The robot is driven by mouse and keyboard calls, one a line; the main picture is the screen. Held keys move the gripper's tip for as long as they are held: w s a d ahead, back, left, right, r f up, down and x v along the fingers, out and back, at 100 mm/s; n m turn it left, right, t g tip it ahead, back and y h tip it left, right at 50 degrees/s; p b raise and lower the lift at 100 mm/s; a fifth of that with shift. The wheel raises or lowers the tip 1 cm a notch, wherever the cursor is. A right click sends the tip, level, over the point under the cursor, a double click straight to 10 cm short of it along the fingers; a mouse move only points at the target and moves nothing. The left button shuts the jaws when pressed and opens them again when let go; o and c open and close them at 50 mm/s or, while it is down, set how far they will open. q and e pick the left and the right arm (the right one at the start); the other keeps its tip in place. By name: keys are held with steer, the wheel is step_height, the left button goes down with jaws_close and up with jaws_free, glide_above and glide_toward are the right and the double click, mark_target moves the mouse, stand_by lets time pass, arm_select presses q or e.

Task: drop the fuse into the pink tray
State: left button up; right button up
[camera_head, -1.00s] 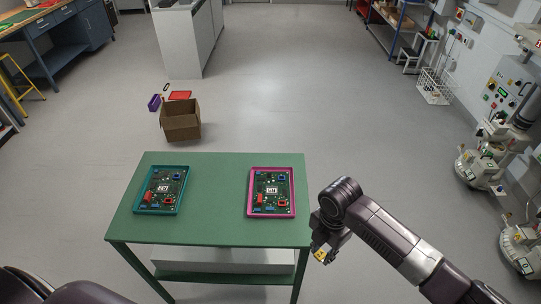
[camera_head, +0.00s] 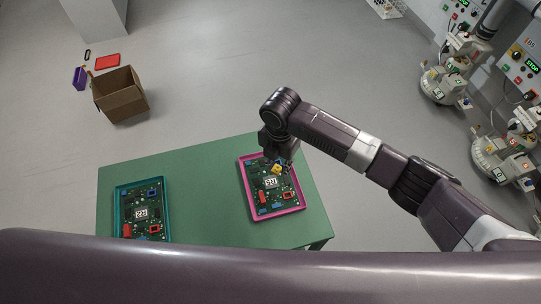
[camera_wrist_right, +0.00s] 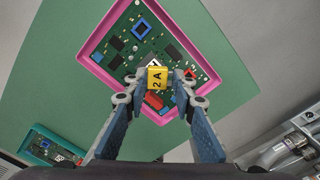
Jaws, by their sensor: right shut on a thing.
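The yellow fuse (camera_wrist_right: 157,85), marked "2A", is held between the fingertips of my right gripper (camera_wrist_right: 155,88) in the right wrist view. In the head view my right gripper (camera_head: 277,158) is over the far part of the pink tray (camera_head: 301,208), with the yellow fuse (camera_head: 276,169) below it. The pink tray (camera_wrist_right: 88,63) holds a green circuit board (camera_head: 284,196) with a blue socket, a red block and a red socket. The fuse looks above the board; the exact gap is hard to tell. The left gripper does not show.
A teal tray (camera_head: 120,210) with a similar board sits at the left of the green table (camera_head: 205,190). The tabletop between the trays is clear. A cardboard box (camera_head: 120,98) stands on the floor beyond. A dark arm link of mine crosses the bottom of the head view.

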mark_target(277, 170)
steer(key=shift+s+f+b, duration=0.15)
steer(key=shift+f+b, duration=0.2)
steer(key=shift+f, duration=0.2)
step_height(277, 170, down, 5)
steer(key=b, duration=0.4)
steer(key=shift+r, duration=0.1)
steer(key=shift+r, duration=0.1)
steer(key=o, duration=0.9)
steer(key=shift+r, duration=0.1)
step_height(277, 170, up, 12)
steer(key=shift+f, duration=0.1)
